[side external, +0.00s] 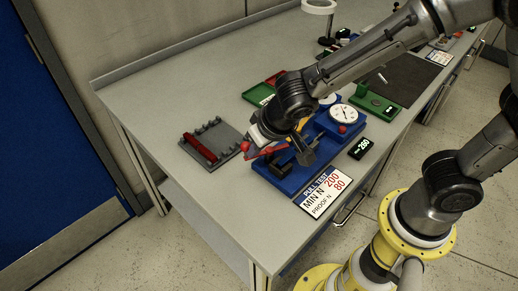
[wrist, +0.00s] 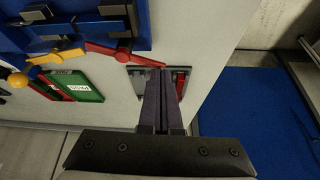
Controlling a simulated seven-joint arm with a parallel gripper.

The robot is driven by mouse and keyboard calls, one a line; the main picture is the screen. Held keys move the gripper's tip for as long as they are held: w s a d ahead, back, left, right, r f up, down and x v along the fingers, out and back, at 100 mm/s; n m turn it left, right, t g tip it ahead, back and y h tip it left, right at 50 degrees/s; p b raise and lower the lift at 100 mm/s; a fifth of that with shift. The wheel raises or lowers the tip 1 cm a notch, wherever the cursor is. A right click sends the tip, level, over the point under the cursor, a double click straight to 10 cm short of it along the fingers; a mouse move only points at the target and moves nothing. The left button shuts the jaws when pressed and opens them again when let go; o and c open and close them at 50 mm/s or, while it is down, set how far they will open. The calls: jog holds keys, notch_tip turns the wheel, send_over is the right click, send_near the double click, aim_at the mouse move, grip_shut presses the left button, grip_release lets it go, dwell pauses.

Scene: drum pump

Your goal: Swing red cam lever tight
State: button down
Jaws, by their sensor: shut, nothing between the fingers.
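The red cam lever (side external: 266,152) sticks out to the left from the blue pull-test fixture (side external: 287,180) in the side view and carries a red ball at its end. In the wrist view the red lever (wrist: 105,50) slants from the blue fixture (wrist: 70,17) toward my fingertips. My gripper (wrist: 160,72) is shut and empty, its tips over the outer end of the lever and hiding it. I cannot tell whether they touch the lever. A yellow lever (wrist: 55,57) lies on the other side of the fixture.
A grey rack with a red bar (side external: 199,148) stands left of the fixture. A green tray (wrist: 78,86) lies near the yellow lever. A round dial (side external: 343,114) sits on the fixture, with a small display (side external: 364,148) beside it. The table's front left is clear.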

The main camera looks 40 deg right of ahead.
jog(key=w+m, duration=0.1)
jog(key=m, duration=0.1)
jog(key=w+m+h, duration=0.1)
jog(key=shift+m+h, duration=0.3)
jog(key=shift+m, duration=0.1)
jog(key=w+m+g+h, duration=0.1)
jog(key=m, duration=0.1)
jog(key=shift+w+d+m, duration=0.15)
jog(key=shift+w+m, duration=0.05)
jog(key=shift+m, duration=0.2)
jog(key=shift+w+d+m+g+h, duration=0.35)
jog(key=shift+w+m+g, duration=0.1)
jog(key=shift+m, duration=0.6)
jog(key=shift+w+d+m+g+h, duration=0.3)
jog(key=shift+w+m+g, duration=0.1)
jog(key=shift+m, duration=0.7)
jog(key=shift+w+d+m+g+h, duration=0.25)
jog(key=shift+w+d+m+g, duration=0.15)
jog(key=shift+m, duration=0.65)
send_near(246, 143)
jog(key=shift+w+a+f, duration=0.1)
jog(key=shift+w+a, duration=0.2)
jog(key=shift+a, duration=0.35)
